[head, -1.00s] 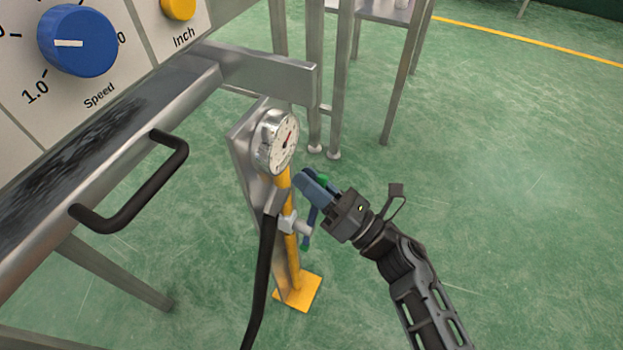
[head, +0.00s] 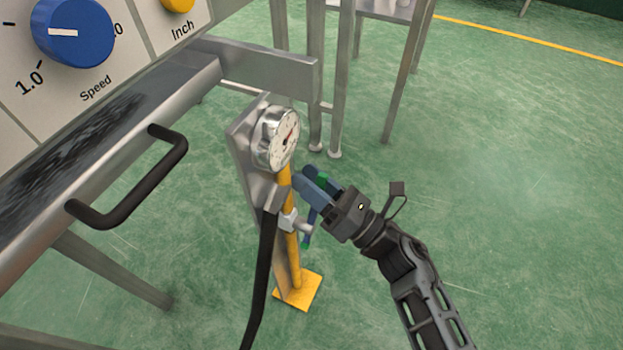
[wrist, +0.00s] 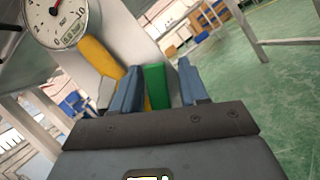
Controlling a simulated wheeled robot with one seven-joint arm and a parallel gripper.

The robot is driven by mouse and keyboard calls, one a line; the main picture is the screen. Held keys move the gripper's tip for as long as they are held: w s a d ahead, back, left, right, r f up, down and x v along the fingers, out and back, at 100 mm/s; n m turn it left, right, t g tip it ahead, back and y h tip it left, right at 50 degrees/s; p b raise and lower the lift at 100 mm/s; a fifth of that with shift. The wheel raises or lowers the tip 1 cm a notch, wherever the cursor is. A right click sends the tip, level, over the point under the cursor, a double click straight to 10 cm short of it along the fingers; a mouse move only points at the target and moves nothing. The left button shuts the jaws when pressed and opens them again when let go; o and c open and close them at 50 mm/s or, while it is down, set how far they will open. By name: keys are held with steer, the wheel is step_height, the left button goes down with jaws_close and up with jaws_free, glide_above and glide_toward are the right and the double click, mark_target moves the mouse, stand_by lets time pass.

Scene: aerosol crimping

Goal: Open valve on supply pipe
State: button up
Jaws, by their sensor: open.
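The yellow supply pipe (head: 292,248) stands upright below a round pressure gauge (head: 275,139). It also shows in the wrist view (wrist: 99,57), left of the fingers. A silver valve fitting (head: 289,220) sits on the pipe. The green valve handle (head: 323,181) shows beside my gripper (head: 317,187) in the head view. In the wrist view the green handle (wrist: 155,86) lies between the two blue-grey fingers of my gripper (wrist: 158,82), with a gap on the right side. My gripper is open around it. The fingers hide part of the handle.
A control panel with a blue speed knob (head: 73,32) and a black bar handle (head: 134,186) stand at the left. A black hose (head: 261,280) hangs from the gauge bracket. Steel legs (head: 334,90) stand behind. The green floor at right is clear.

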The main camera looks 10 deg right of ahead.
steer(key=p+v, duration=0.1)
steer(key=v, duration=0.6)
steer(key=shift+s+d+f, duration=0.15)
steer(key=shift+s+d, duration=0.05)
steer(key=shift+s, duration=0.1)
steer(key=shift+c, duration=0.2)
